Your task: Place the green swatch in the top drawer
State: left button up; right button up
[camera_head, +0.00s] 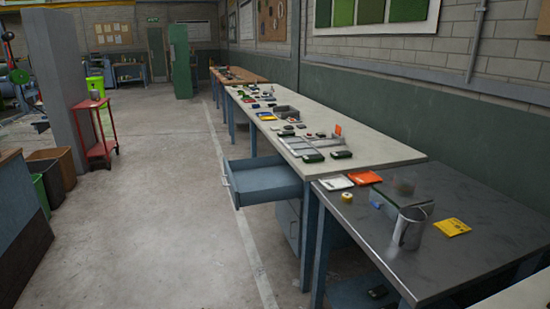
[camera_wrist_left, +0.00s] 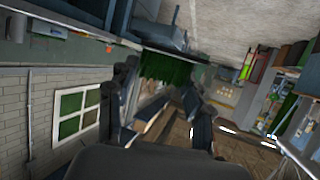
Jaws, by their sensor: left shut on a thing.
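In the left wrist view my left gripper (camera_wrist_left: 160,85) is shut on the green swatch (camera_wrist_left: 166,68). The swatch shows as a dark green, turf-like piece between the fingertips; its edges are partly hidden by the fingers. Neither gripper shows in the head view. The top drawer (camera_head: 262,185) is blue-grey and stands pulled out under the long workbench, open to the left. Its visible inside looks empty. My right gripper is not in view.
The long workbench (camera_head: 375,150) carries several small samples and trays. A dark metal table (camera_head: 478,262) at the right holds a metal jug (camera_head: 410,230), a tape roll (camera_head: 346,198) and a yellow packet (camera_head: 452,227). The concrete floor (camera_head: 175,215) left of the drawer is clear.

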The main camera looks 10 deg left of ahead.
aim_at(276, 181)
jog(key=i+j+u, duration=0.25)
jog(key=i, duration=0.6)
jog(key=i+j+u, duration=0.2)
jog(key=i, duration=0.7)
jog(key=i+j+z, duration=0.15)
jog(key=i+z, duration=0.3)
jog(key=i+j+z, duration=0.35)
jog(key=i+z, duration=0.15)
jog(key=i+j+z, duration=0.45)
jog(key=i+j, duration=0.1)
